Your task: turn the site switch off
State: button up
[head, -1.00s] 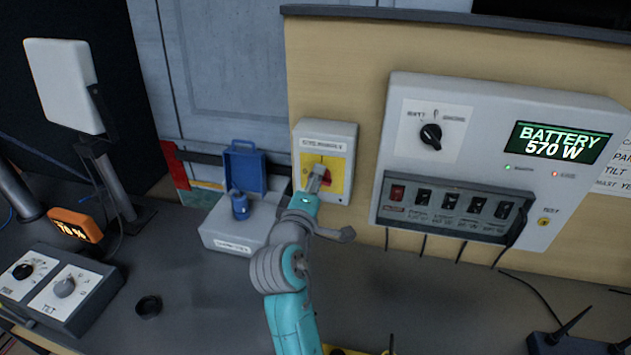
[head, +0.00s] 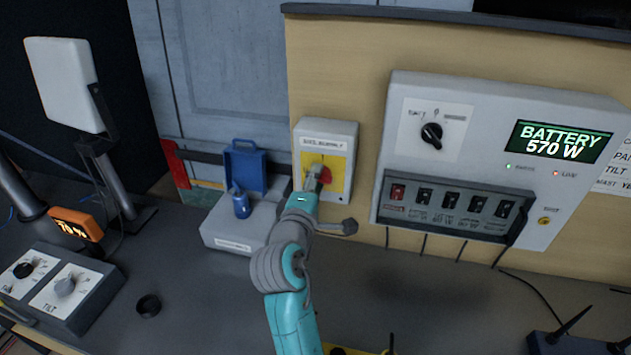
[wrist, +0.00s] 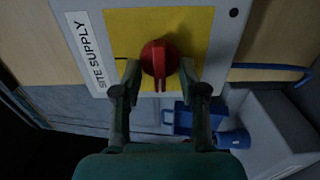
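The site switch is a red rotary knob (wrist: 160,62) on a yellow plate (wrist: 113,30) of a pale box (wrist: 83,62) labelled SITE SUPPLY. In the head view the box (head: 327,138) is on the wooden panel, with the knob (head: 326,174) partly hidden by my gripper (head: 314,178). In the wrist view my gripper (wrist: 160,76) is open, with one finger on each side of the knob and small gaps seeming to show. The knob's grip bar lies along the picture's vertical, between the fingers. I cannot tell whether either finger touches it.
A grey panel (head: 480,100) reading BATTERY 570 W is to the right. A blue padlock-like cap (head: 241,205) and blue flap (head: 245,165) sit on a pale box (head: 220,228) left of my arm. A pan-tilt control box (head: 85,300) stands at left.

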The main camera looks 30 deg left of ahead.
jog(key=o, duration=0.4)
jog(key=shift+c, duration=0.2)
jog(key=v, duration=1.2)
